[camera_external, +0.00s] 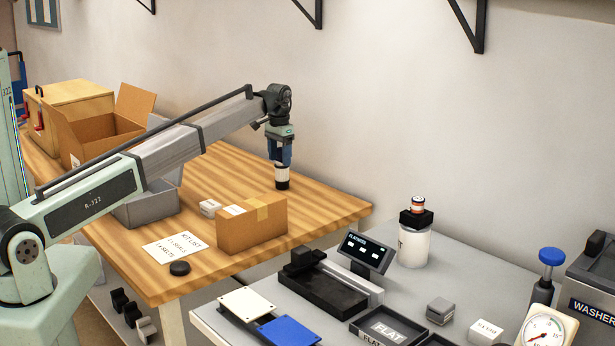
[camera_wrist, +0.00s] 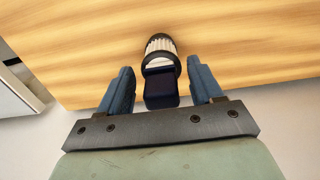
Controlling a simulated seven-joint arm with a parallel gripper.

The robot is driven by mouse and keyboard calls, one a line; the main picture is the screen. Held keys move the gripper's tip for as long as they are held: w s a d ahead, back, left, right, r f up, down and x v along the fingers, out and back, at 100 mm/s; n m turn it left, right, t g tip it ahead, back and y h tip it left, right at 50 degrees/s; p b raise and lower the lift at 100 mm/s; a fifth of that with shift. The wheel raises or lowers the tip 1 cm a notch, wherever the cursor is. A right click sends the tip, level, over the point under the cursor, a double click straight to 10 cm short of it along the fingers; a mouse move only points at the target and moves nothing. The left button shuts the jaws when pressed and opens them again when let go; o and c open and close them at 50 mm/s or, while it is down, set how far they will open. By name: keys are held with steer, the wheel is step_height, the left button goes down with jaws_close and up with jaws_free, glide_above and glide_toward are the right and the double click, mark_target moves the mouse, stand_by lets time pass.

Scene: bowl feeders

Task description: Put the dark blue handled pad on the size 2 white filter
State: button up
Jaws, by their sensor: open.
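A white pleated filter (camera_external: 282,175) with black end bands stands on the wooden table; no size mark is readable on it. It also shows in the wrist view (camera_wrist: 159,48). A dark blue block, seemingly the handled pad (camera_wrist: 160,90), lies between my fingers in the wrist view, in line with the filter's near end. It looks to be on or just above the filter's top; I cannot tell whether they touch. My gripper (camera_external: 281,159) points down over the filter. In the wrist view my gripper (camera_wrist: 161,72) is open, with gaps beside the pad.
Larger boxes stand farther left. The grey bench (camera_external: 460,275) holds trays and a display. Table right of the filter is clear.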

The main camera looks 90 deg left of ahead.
mark_target(280, 149)
step_height(280, 149, up, 12)
stand_by(0.5)
steer(key=shift+r, duration=0.1)
stand_by(0.4)
